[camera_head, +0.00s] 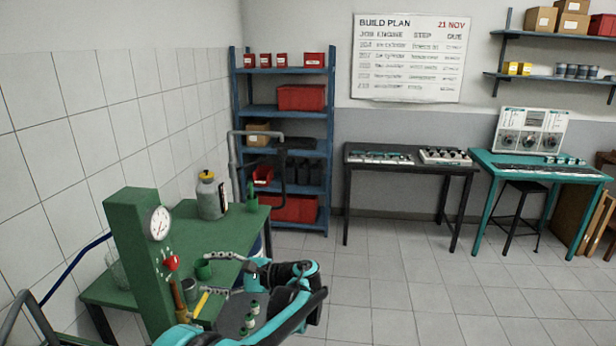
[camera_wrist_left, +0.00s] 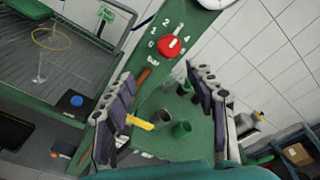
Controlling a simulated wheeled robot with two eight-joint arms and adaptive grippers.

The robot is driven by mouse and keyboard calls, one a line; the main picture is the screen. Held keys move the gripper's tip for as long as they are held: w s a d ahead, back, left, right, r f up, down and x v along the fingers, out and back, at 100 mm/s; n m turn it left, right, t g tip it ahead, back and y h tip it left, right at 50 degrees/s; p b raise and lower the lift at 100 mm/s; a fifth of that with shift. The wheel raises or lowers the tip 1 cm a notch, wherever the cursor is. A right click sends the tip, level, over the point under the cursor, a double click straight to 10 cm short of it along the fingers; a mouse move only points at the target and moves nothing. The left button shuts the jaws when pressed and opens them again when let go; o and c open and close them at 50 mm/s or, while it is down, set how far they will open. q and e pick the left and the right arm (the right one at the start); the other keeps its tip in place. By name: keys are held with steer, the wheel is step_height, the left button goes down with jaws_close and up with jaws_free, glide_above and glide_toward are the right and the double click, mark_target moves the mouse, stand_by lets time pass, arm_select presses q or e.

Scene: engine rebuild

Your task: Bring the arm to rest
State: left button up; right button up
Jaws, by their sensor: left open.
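My left arm (camera_head: 290,295), teal and black, reaches over the front of the green bench at the lower middle of the head view. Its gripper (camera_head: 206,273) points left toward the green column, with the two fingers apart. In the left wrist view the left gripper (camera_wrist_left: 160,73) is open, with nothing seen between its fingers. A red knob (camera_wrist_left: 170,47) on the green panel shows beyond the fingertips. A green cup (camera_wrist_left: 181,130) and a grey cup (camera_wrist_left: 163,117) stand on the bench below the gripper; contact cannot be told. My right gripper is not in view.
The green column (camera_head: 134,250) with a gauge (camera_head: 159,223) stands close to the left gripper. A yellow-capped canister (camera_head: 210,197) stands farther back on the bench (camera_head: 120,290). A blue shelf rack (camera_head: 287,111) stands behind. The floor (camera_head: 400,285) to the right is clear.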

arm_select(q)
steer(key=s+a+f+n+t+h+b, duration=0.1)
steer(key=s+a+f+h+b, duration=0.15)
steer(key=s+h, duration=0.35)
steer(key=s+d+f+n+t+h+b, duration=0.1)
steer(key=s+d+f+n+h, duration=0.3)
steer(key=s, duration=0.6)
steer(key=s+d+f+n+t+h+b, duration=0.1)
steer(key=s+d+f+n+t+h, duration=0.2)
steer(key=s+d+f+h, duration=0.3)
steer(key=s+d+f+n, duration=0.1)
steer(key=s+d+f, duration=0.1)
steer(key=s+d, duration=0.1)
steer(key=shift+s+f+n, duration=0.4)
steer(key=shift+s, duration=0.45)
steer(key=shift+c, duration=0.4)
